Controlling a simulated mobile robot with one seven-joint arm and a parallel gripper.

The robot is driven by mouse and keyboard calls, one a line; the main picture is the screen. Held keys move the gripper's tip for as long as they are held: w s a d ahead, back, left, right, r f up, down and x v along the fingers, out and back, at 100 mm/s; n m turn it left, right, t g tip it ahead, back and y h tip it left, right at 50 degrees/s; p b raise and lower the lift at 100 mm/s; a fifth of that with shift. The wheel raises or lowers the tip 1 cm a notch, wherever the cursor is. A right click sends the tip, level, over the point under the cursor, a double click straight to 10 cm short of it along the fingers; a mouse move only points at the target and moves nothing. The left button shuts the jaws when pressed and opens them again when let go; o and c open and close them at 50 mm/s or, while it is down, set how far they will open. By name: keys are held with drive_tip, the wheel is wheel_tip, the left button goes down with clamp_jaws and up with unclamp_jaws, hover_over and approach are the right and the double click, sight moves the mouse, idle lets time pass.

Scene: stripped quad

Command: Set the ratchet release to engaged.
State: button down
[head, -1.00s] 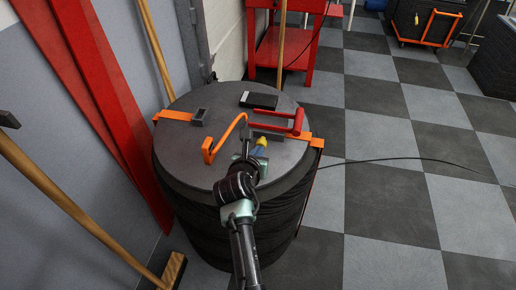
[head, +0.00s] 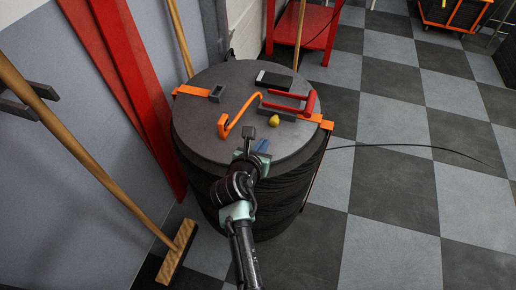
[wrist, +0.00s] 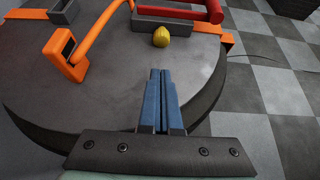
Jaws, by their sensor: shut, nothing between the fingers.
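The ratchet's grey body (head: 275,110) sits on the round grey drum top (head: 215,130), with a red handle (head: 311,102) reaching over it. A small yellow knob (head: 275,121), which looks like the ratchet release, is at the ratchet's near side. In the wrist view, the knob (wrist: 161,37) stands just beyond my fingertips, in front of the grey body (wrist: 178,17). My gripper (head: 263,146) is shut and empty over the near part of the drum top. Its blue fingers (wrist: 160,76) point toward the knob, with a visible gap between. The marking of the knob's setting is not readable.
A grey buckle (head: 217,94) and a dark flat box (head: 274,81) are farther back. A broom (head: 178,253) leans at the left wall. Open checkered floor is at right.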

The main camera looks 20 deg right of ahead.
drive_tip(key=p+v, duration=0.1)
drive_tip(key=v, duration=0.4)
drive_tip(key=shift+s+a+r, duration=0.15)
idle(0.3)
